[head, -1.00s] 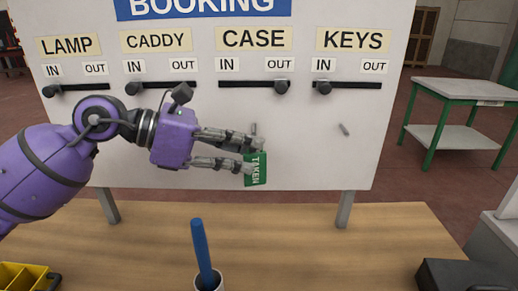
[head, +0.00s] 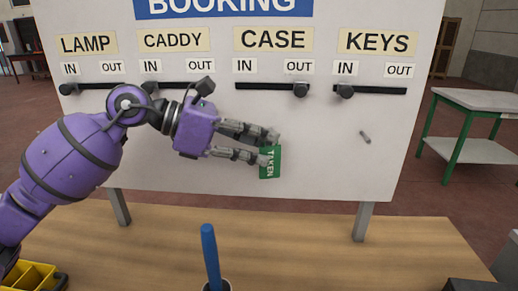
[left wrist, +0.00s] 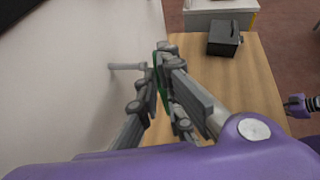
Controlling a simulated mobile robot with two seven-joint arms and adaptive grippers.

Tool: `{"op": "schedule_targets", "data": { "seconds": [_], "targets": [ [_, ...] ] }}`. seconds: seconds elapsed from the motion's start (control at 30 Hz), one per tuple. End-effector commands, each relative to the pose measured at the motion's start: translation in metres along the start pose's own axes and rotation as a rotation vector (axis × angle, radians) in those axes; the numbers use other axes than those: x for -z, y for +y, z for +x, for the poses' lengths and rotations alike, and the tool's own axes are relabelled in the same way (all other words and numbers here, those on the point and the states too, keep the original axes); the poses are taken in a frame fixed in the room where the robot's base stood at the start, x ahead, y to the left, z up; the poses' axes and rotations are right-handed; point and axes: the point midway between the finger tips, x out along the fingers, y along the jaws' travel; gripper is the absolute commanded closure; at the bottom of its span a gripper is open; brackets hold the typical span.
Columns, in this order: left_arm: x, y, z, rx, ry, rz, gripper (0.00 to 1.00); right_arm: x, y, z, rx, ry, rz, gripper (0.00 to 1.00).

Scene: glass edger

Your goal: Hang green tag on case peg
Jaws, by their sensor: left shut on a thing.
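The green tag (head: 270,163), marked TAKEN, hangs upright from the fingertips of my left gripper (head: 268,147), which is shut on it. Both are in front of the board's lower part, below the CASE label (head: 273,39). In the left wrist view only a green edge of the tag (left wrist: 161,70) shows between the fingers (left wrist: 160,92). A grey peg (left wrist: 125,66) juts from the board there, its end close to the fingers and tag; contact cannot be told. In the head view the case peg is hidden behind the fingers.
The KEYS peg (head: 365,137) is bare. Sliders with dark knobs (head: 301,90) run across the white board (head: 330,170). On the wooden table (head: 320,250) are a blue stick (head: 210,255) in a cup and a yellow bin (head: 35,276).

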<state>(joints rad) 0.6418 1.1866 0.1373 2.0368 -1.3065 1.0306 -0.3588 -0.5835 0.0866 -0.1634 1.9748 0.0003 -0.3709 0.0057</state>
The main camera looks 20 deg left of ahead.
Motion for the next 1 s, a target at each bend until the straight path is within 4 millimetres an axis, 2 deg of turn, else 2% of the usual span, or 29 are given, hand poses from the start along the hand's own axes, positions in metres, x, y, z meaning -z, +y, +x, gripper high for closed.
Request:
{"op": "schedule_targets", "data": {
  "seconds": [0.6, 1.0],
  "targets": [
    [0.0, 0.036, 0.01, -0.008, -0.003, -0.001, 1.0, -0.01, -0.001, 0.005, -0.004, -0.008, 0.008, 1.0],
    [-0.001, 0.043, 0.01, -0.013, -0.006, 0.0, 1.0, -0.006, 0.0, 0.006, -0.006, 0.002, 0.007, 1.0]
  ]
}}
